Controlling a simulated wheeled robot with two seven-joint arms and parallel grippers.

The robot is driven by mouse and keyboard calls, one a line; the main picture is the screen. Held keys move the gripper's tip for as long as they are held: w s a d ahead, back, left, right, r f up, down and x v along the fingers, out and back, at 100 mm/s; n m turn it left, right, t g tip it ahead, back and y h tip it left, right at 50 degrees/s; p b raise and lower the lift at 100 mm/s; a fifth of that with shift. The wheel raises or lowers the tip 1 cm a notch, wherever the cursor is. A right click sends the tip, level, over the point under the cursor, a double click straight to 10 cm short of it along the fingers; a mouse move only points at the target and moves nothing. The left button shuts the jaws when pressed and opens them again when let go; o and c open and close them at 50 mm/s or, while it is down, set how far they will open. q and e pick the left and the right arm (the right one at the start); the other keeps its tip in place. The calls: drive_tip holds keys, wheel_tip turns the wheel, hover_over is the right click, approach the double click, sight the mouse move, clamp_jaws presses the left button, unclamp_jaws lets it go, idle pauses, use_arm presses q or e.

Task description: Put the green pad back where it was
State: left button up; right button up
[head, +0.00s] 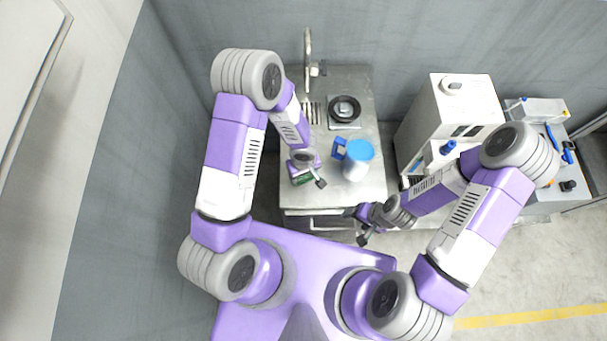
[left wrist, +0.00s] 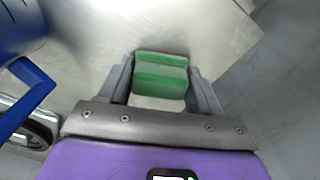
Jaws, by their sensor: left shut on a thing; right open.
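The green pad (left wrist: 160,80) is between the fingers of my left gripper (left wrist: 162,84) in the left wrist view, and the fingers are shut on it. It has green bands with a paler strip between them. In the head view, a small green part of the pad (head: 303,180) shows under my left gripper (head: 306,182), over the front left of the steel counter (head: 300,207). I cannot tell whether the pad touches the counter. My right gripper (head: 363,226) is open and empty, in front of the counter's right front corner.
A white container with a blue lid (head: 358,152) and a blue-handled item (head: 339,148) stand right of my left gripper. A dark round thing (head: 345,108) lies farther back, near the tap (head: 308,60). A white machine (head: 452,110) stands to the right.

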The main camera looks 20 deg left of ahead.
use_arm(q)
drive_tip(key=shift+f, duration=0.3)
drive_tip(key=shift+f, duration=0.1)
drive_tip(key=o, duration=0.6)
drive_tip(key=shift+c, duration=0.2)
drive_tip(key=o, duration=0.5)
drive_tip(key=shift+c, duration=0.2)
